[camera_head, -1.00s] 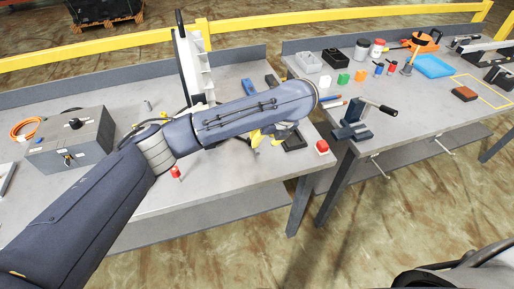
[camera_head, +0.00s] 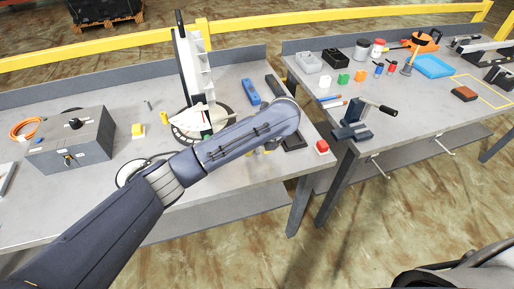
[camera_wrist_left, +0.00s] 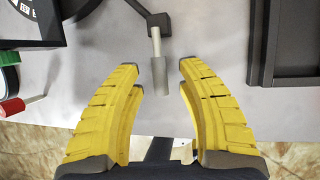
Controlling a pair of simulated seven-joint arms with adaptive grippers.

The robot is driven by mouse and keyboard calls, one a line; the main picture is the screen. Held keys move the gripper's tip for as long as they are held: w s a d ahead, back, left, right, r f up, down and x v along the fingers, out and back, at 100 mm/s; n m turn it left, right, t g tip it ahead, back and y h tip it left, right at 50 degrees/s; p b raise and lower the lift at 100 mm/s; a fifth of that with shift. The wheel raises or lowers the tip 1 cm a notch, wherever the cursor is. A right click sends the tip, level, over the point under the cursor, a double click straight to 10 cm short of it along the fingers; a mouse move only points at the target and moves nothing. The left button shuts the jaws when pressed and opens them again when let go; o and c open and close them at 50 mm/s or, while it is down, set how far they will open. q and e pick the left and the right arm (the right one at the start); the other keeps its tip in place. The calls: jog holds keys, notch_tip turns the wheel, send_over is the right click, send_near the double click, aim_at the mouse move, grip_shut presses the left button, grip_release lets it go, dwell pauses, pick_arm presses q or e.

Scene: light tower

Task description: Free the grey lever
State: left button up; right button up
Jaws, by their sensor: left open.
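In the left wrist view, the grey lever (camera_wrist_left: 159,72) is a grey cylindrical grip on a pale rod, joined to a dark block at the top. My left gripper (camera_wrist_left: 160,75) is open, its yellow fingers on either side of the grip, with gaps visible; depth is hard to judge. In the head view my left gripper (camera_head: 262,148) is mostly hidden under my forearm, and the lever cannot be made out. My right gripper is not in view.
A dark tray (camera_wrist_left: 292,45) lies right of the lever. Red (camera_wrist_left: 12,107) and green (camera_wrist_left: 9,59) pieces are at the left. A red button block (camera_head: 322,147) sits near the table edge. A grey control box (camera_head: 75,140) is at the left.

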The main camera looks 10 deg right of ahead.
pick_arm(q)
grip_shut()
dwell(0.6)
